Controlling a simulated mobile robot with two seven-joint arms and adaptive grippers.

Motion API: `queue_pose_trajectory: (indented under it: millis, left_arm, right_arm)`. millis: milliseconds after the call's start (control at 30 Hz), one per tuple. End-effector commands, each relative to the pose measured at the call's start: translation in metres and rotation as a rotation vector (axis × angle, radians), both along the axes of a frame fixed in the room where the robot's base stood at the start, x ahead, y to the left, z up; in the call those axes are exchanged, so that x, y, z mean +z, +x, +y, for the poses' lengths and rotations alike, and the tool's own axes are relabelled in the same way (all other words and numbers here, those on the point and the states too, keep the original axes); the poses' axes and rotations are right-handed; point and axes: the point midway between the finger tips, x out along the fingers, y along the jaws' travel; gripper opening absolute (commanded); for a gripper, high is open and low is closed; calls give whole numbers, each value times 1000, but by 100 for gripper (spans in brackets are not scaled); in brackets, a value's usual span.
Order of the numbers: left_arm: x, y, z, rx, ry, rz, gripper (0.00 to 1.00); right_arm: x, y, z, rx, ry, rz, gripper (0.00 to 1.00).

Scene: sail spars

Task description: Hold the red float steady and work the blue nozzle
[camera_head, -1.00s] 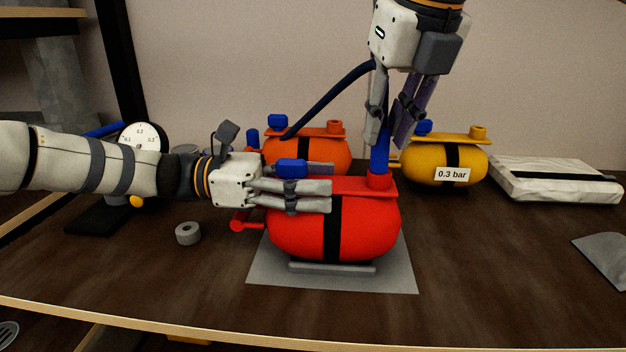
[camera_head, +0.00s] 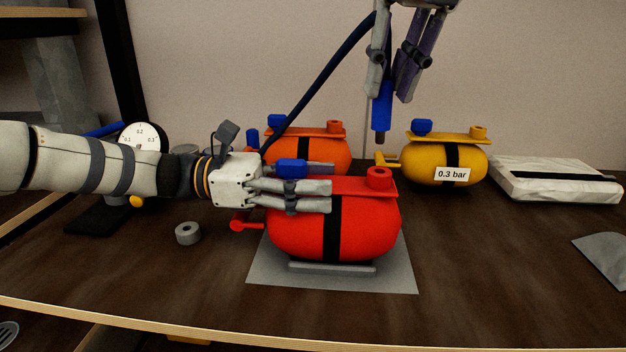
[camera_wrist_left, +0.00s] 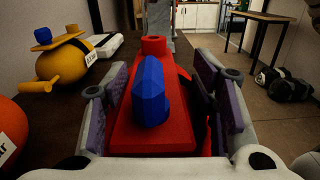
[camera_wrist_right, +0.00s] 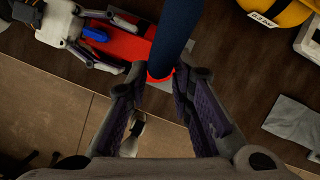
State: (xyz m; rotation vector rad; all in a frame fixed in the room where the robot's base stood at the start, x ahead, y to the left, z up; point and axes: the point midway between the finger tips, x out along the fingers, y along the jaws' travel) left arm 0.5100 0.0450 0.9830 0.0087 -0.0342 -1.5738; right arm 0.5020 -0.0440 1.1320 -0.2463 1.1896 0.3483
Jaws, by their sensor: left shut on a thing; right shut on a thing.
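The red float (camera_head: 350,235) rests on a grey mat (camera_head: 400,275), with a blue cap (camera_head: 292,168) and a red port (camera_head: 379,178) on top. My left gripper (camera_head: 328,186) is shut on the float's red top strip; its fingers flank the strip and blue cap in the left wrist view (camera_wrist_left: 152,95). My right gripper (camera_head: 392,95) is shut on the blue nozzle (camera_head: 382,108). The nozzle hangs upright, tip down, above the red port and apart from it. In the right wrist view the dark blue hose (camera_wrist_right: 176,32) hides the nozzle tip and most of the port.
An orange float (camera_head: 335,155) and a yellow float (camera_head: 460,165) labelled 0.3 bar stand behind. A gauge (camera_head: 140,140) is at left, a grey ring (camera_head: 188,233) in front of it. A wrapped white block (camera_head: 545,180) lies at right. The table's front right is mostly clear.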

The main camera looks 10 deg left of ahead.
Motion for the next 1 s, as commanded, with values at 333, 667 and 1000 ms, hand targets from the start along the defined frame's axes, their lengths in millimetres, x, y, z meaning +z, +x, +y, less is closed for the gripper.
queue_pose_trajectory:
  millis: [333, 667, 1000]
  left_arm:
    - [-18, 3, 2, 15, 29, 12, 0]
    - [-18, 3, 2, 15, 29, 12, 0]
    - [-18, 3, 2, 16, 29, 12, 68]
  right_arm:
    - [21, 0, -25, -3, 1, 4, 0]
    - [53, -3, -57, -2, 0, 3, 0]
    - [56, -4, -60, -1, 0, 4, 0]
